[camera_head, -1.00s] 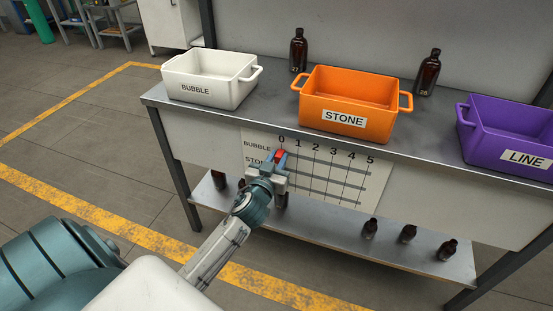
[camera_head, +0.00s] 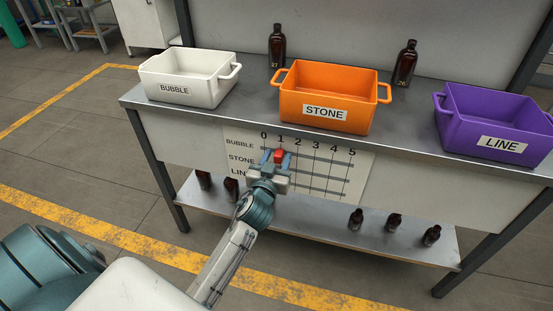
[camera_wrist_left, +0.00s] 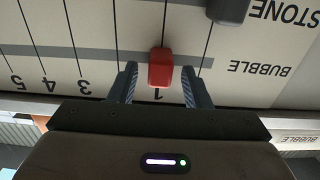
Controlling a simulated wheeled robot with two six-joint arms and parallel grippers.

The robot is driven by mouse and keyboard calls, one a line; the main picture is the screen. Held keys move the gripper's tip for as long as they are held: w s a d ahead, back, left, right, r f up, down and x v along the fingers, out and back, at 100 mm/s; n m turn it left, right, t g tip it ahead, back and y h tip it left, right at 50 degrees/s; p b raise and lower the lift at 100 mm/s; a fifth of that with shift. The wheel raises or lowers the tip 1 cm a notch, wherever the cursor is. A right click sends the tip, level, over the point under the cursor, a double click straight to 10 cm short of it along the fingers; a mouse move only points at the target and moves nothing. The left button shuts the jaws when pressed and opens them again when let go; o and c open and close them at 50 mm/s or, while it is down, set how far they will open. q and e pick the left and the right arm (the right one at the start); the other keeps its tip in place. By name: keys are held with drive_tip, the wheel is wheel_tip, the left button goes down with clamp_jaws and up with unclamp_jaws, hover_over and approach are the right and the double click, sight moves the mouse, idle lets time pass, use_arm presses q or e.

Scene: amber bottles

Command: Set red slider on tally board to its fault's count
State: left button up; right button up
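The tally board (camera_head: 342,190) is on the bench's front panel, with rows BUBBLE, STONE and a partly covered LINE, and columns 0 to 5. The red slider (camera_head: 280,155) is on the BUBBLE row at the 1 column. In the left wrist view, which is upside down, the red slider (camera_wrist_left: 161,68) covers the line above the 1. My left gripper (camera_head: 272,162) is at the board. Its fingers (camera_wrist_left: 160,88) stand on both sides of the slider with visible gaps, so it is open. A dark slider (camera_wrist_left: 228,10) is on the STONE row. My right gripper is out of view.
White BUBBLE (camera_head: 192,98), orange STONE (camera_head: 328,125) and purple LINE (camera_head: 495,135) bins stand on the bench. Amber bottles marked 27 (camera_head: 277,47) and 26 (camera_head: 405,66) stand behind them. Several more bottles (camera_head: 394,225) are on the lower shelf.

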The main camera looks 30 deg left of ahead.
use_arm(q)
drive_tip(key=shift+s, duration=0.1)
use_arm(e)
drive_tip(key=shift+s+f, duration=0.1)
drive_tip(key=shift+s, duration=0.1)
use_arm(q)
drive_tip(key=shift+s+d, duration=0.1)
drive_tip(key=shift+s, duration=0.25)
drive_tip(key=v, duration=1)
drive_tip(key=shift+b, duration=0.45)
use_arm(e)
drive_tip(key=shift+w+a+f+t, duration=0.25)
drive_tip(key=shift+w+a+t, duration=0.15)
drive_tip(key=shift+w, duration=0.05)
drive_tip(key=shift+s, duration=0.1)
